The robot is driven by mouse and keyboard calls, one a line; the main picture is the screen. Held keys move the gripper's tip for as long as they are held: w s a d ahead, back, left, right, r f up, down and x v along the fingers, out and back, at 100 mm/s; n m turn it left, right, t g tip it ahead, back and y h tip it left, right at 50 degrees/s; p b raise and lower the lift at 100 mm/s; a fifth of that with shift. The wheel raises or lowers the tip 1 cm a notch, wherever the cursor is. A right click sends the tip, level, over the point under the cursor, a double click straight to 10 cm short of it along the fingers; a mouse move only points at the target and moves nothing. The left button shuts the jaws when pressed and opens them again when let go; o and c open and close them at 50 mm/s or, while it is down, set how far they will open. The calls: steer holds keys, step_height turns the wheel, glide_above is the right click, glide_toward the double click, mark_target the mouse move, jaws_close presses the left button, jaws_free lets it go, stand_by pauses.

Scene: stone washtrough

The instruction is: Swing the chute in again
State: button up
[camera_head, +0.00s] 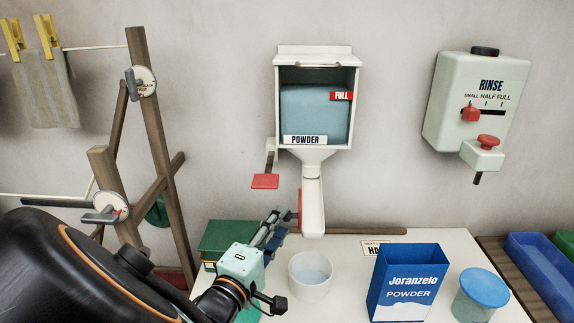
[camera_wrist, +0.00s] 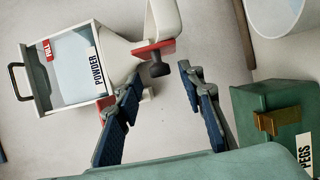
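The white powder dispenser (camera_head: 315,62) hangs on the wall, its window showing blue-grey powder up to the red FULL tag. Its white chute (camera_head: 313,200) slopes down from the funnel and ends above the table, left of the powder box. The chute also shows in the wrist view (camera_wrist: 165,20), with a red plate and a dark knob (camera_wrist: 157,69) near it. My gripper (camera_head: 281,216) is at the chute's left side. In the wrist view my gripper (camera_wrist: 158,76) is open, its fingers apart with the knob about between their tips. I cannot tell whether they touch it.
A white cup (camera_head: 311,278) stands below and just in front of the chute's mouth. A blue powder box (camera_head: 407,285) and a blue-lidded tub (camera_head: 480,295) stand right of it. A green PEGS box (camera_wrist: 275,120) is close to my gripper. A red-paddled lever (camera_head: 265,181) hangs left of the dispenser.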

mark_target(303, 196)
steer(key=shift+x, duration=2.05)
steer(key=shift+c, duration=0.7)
jaws_close()
